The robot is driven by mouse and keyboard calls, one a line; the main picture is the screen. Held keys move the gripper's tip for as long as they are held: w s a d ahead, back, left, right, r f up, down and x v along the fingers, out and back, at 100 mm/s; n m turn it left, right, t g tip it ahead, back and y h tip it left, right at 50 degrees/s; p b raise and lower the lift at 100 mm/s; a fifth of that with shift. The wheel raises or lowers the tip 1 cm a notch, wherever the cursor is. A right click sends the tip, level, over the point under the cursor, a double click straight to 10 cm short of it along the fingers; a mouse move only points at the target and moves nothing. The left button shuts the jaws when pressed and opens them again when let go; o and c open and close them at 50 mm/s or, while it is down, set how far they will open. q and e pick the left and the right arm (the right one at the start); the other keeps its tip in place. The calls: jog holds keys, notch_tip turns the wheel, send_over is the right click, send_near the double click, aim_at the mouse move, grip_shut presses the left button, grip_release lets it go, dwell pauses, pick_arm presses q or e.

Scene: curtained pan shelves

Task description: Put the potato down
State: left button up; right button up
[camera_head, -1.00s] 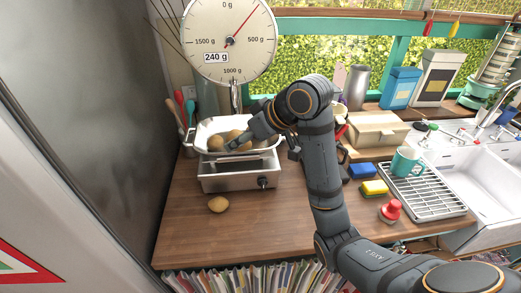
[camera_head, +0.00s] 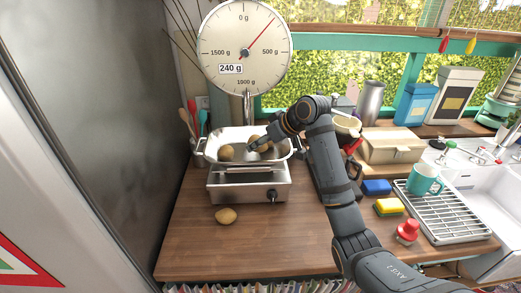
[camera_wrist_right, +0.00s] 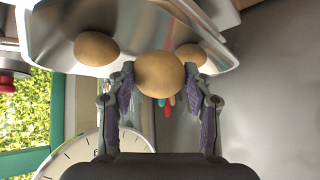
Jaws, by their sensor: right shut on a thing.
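A white metal pan (camera_head: 208,146) sits on top of a scale with a large round dial (camera_head: 246,80). My right gripper (camera_head: 254,147) reaches into the pan from the right. In the right wrist view it (camera_wrist_right: 160,85) is shut on a brown potato (camera_wrist_right: 160,75), held between its purple-padded fingers. Two other potatoes show beyond it, one left (camera_wrist_right: 96,48) and one partly hidden right (camera_wrist_right: 190,56). In the head view, a potato (camera_head: 226,153) lies in the pan's left part. Whether the held potato touches the pan is unclear. Another potato (camera_head: 226,216) lies on the counter. My left gripper is not in view.
A beige box (camera_head: 392,147), blue and yellow sponges (camera_head: 388,206), a red-topped item (camera_head: 408,230) and a drying rack (camera_head: 445,215) with a teal mug stand right. A grey wall closes the left side.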

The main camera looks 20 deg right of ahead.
aim_at(260, 151)
jog(key=shift+w+d+f, duration=0.15)
jog(key=shift+w+f, duration=0.45)
jog(key=shift+f, duration=0.05)
notch_tip(260, 151, down, 3)
jog(key=shift+w+d+f+p, duration=0.1)
jog(key=shift+w+f+p, duration=0.05)
jog(key=shift+p, duration=0.9)
jog(key=shift+f, duration=0.2)
jog(key=shift+f, duration=0.1)
jog(key=o, duration=1.3)
